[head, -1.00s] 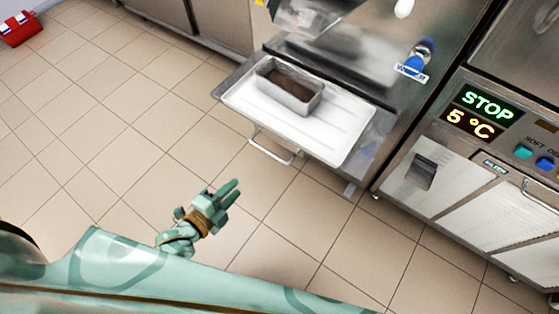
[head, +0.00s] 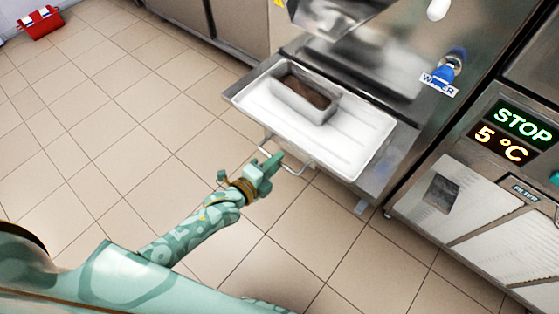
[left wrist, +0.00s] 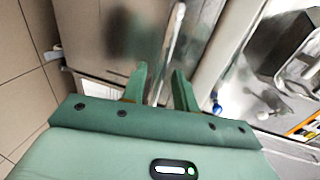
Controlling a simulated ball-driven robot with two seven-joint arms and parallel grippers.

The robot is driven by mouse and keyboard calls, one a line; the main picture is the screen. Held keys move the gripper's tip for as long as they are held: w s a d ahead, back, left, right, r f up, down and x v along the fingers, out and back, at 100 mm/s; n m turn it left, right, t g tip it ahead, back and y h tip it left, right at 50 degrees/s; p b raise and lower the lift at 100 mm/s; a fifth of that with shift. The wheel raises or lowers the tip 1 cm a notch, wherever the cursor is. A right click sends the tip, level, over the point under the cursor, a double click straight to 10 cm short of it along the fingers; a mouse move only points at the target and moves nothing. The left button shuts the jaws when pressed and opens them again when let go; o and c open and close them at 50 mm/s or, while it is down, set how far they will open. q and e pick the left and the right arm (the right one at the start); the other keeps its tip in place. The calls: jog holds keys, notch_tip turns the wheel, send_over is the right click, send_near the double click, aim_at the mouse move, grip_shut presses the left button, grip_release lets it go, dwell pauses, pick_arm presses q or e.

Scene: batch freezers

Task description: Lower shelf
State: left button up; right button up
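The lower shelf (head: 375,178) of the steel machine carries a white tray (head: 350,140). A wire-like metal handle (head: 297,172) hangs at the front, below the tray. My left gripper (head: 271,166) is at this handle's left part, in front of the shelf. In the left wrist view the two green fingers (left wrist: 160,80) stand apart. A pale bar (left wrist: 172,45) runs ahead of and between them; I cannot tell whether they touch it. My right gripper is not in view.
A metal pan (head: 298,107) with brown contents sits on the tray. A blue-handled water tap (head: 450,66) is above it at the right. A machine showing STOP and 5 °C (head: 455,195) stands on the right.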

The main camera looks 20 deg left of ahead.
pick_arm(q)
jog(key=shift+x, duration=0.8)
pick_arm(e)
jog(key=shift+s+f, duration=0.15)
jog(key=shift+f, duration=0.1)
